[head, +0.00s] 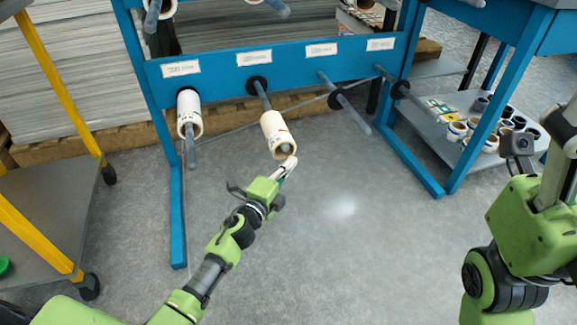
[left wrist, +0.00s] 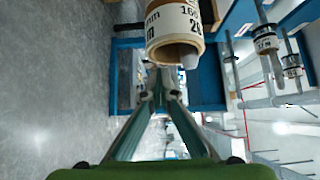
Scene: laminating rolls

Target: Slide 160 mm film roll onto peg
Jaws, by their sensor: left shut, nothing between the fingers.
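The white film roll (head: 274,132) hangs around the second peg from the left on the rack's lower rail, near the peg's outer end. In the left wrist view the roll (left wrist: 170,22) shows a label reading 160, partly cut off, and a brown core. The grey peg tip (left wrist: 188,60) shows in its open end; the peg's bare inner part (head: 263,98) shows behind the roll. My left gripper (head: 290,165) is shut and empty, just beyond the roll's near end. Its fingertips (left wrist: 160,97) look apart from the roll. My right arm is at the right edge, its fingers out of view.
Another white roll (head: 189,113) sits on the leftmost lower peg. Two pegs to the right (head: 345,104) carry only black discs. A shelf with several small rolls (head: 470,130) stands right. A yellow-legged cart (head: 40,180) stands left. The floor between is clear.

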